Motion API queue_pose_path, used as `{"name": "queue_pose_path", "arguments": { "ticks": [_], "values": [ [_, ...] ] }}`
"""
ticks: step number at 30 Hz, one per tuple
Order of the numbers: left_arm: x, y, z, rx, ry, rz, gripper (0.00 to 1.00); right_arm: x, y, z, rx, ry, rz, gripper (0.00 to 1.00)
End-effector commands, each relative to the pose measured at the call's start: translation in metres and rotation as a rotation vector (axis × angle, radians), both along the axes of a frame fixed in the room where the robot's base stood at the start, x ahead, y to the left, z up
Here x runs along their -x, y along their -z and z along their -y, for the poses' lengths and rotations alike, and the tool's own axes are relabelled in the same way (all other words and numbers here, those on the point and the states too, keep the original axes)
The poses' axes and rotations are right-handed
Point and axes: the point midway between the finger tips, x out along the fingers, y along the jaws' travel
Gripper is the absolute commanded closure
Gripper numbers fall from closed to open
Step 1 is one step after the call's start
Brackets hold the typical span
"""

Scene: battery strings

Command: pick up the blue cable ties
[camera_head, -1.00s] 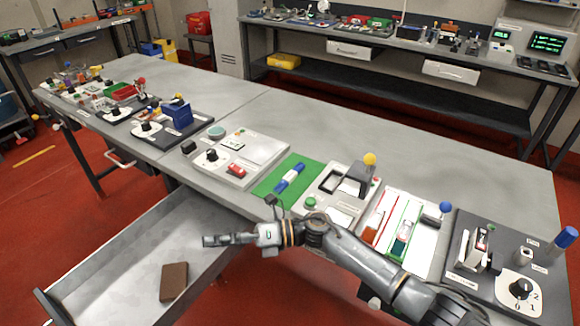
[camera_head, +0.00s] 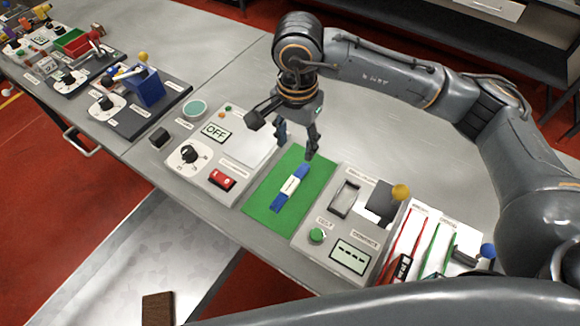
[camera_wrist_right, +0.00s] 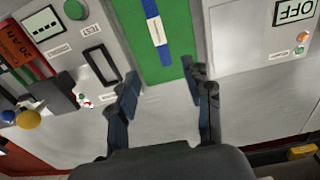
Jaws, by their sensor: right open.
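The blue cable ties (camera_head: 290,186) are a narrow blue bundle with a white label band around the middle. They lie on a green mat (camera_head: 259,204) on the workbench, and also show at the top of the right wrist view (camera_wrist_right: 155,24). My right gripper (camera_head: 298,150) points down just beyond the far end of the bundle. It is open and empty, with its two fingers (camera_wrist_right: 161,76) apart in the right wrist view. It does not appear to touch the ties. My left gripper is not in view.
Left of the mat is a panel with an OFF display (camera_head: 216,131) and a red switch (camera_head: 222,179). Right of it is a panel with a green button (camera_head: 317,236) and yellow ball (camera_head: 401,192). The bench behind is mostly bare.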

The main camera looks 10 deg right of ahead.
Motion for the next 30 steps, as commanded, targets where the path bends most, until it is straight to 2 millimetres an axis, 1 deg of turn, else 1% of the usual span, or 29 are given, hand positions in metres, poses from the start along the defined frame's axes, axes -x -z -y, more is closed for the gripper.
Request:
{"name": "queue_pose_path", "arguments": {
  "ticks": [1, 3, 7, 11, 16, 18, 20, 22, 24, 27, 30],
  "values": [
    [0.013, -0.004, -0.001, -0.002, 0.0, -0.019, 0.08, 0.002, 0.009, 0.001, 0.004, 0.001, -0.007, 0.5],
    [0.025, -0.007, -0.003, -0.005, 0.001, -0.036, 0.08, 0.002, 0.023, 0.001, 0.003, 0.002, -0.008, 0.5],
    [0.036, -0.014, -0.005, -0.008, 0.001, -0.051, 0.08, 0.002, 0.048, 0.0, 0.0, 0.003, -0.008, 0.5],
    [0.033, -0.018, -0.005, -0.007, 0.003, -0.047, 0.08, 0.001, 0.067, 0.0, -0.001, 0.003, -0.008, 0.5],
    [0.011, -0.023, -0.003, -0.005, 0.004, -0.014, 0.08, 0.001, 0.078, -0.001, -0.002, 0.003, -0.006, 0.5],
    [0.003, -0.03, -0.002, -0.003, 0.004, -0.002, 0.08, 0.001, 0.084, -0.001, -0.002, 0.005, -0.008, 0.5],
    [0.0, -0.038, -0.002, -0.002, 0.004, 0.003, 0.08, 0.001, 0.092, -0.001, 0.0, 0.004, -0.01, 0.5],
    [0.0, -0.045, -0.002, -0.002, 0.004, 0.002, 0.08, 0.0, 0.103, -0.002, -0.001, 0.005, -0.011, 0.5],
    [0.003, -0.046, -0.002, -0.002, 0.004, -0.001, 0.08, -0.001, 0.115, -0.002, -0.002, 0.004, -0.009, 0.5],
    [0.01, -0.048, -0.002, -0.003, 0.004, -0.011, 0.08, -0.001, 0.125, -0.002, -0.003, 0.005, -0.007, 0.5],
    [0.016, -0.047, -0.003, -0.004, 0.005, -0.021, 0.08, -0.002, 0.128, -0.002, -0.003, 0.003, -0.004, 0.5]
  ]
}}
